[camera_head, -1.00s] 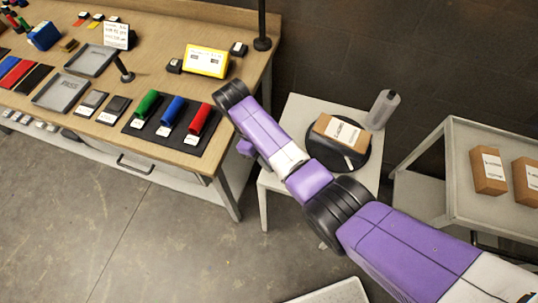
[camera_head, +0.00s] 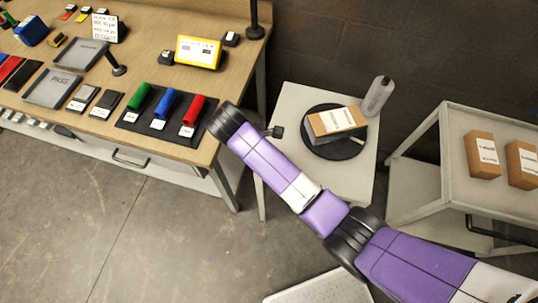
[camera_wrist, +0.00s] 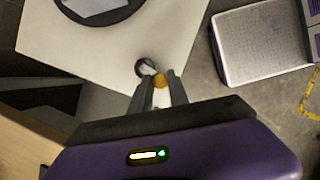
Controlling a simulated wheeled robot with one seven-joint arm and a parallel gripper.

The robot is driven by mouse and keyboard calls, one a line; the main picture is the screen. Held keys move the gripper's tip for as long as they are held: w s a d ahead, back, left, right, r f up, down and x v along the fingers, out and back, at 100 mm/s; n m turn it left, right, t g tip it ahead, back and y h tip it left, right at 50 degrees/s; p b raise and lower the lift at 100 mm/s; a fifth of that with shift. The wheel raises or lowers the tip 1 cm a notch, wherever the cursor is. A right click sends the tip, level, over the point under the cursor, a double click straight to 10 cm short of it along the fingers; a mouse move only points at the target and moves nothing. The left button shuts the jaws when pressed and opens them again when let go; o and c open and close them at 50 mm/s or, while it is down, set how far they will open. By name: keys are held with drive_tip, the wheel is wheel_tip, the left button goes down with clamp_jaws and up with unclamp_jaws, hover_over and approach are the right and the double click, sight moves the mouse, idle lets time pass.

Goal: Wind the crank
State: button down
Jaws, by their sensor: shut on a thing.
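In the wrist view my gripper (camera_wrist: 160,92) is shut on the crank's small orange knob (camera_wrist: 160,80). The crank's dark round hub (camera_wrist: 143,67) with a short pale arm sits just beyond the fingertips, at the edge of a white stand. In the head view a small black part of the crank (camera_head: 277,131) sticks out at the stand's left edge; my forearm hides the knob and my fingers there. On the stand lies a black turntable disc (camera_head: 318,149) with a brown labelled box (camera_head: 336,122) on it. The disc also shows in the wrist view (camera_wrist: 118,17).
A grey bottle (camera_head: 378,97) stands at the back of the white stand (camera_head: 295,100). A wooden workbench (camera_head: 150,65) with coloured rolls is at left. A grey cart (camera_head: 455,160) with two boxes is at right. A pale platform (camera_head: 320,290) lies on the floor.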

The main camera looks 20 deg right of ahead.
drive_tip(key=shift+s, duration=0.1)
idle(0.5)
drive_tip(key=c, duration=1.3)
unclamp_jaws()
